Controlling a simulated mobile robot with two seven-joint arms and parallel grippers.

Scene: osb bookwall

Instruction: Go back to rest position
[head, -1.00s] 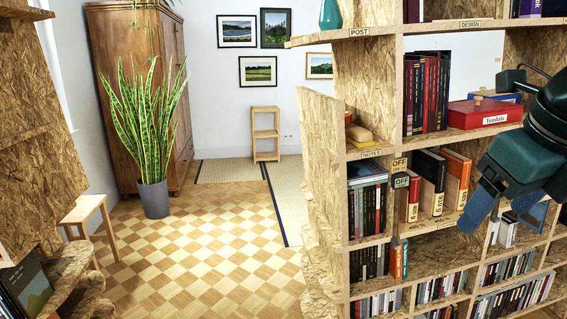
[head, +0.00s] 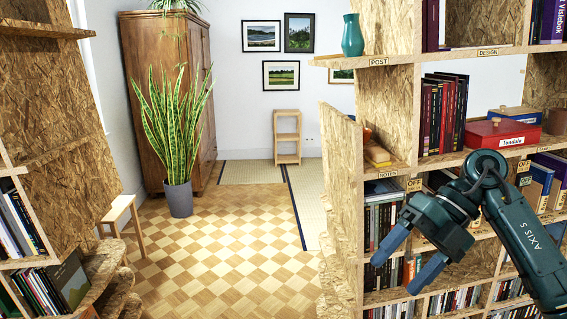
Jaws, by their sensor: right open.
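My right gripper (head: 410,272) shows in the head view at the lower right, with its arm coming in from the right edge. Its two blue fingers are spread apart and nothing is between them. It hangs in front of the lower shelves of the OSB bookwall (head: 341,190) and hides part of the books there. I cannot tell whether it touches the shelf. My left gripper is not in view.
A red box (head: 502,134) and dark books (head: 444,115) stand on the shelf above my right gripper. A teal vase (head: 352,36) stands on the top shelf. A potted plant (head: 179,198), stool (head: 121,217) and OSB shelf (head: 60,110) are at left. The checkered floor (head: 225,255) between is clear.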

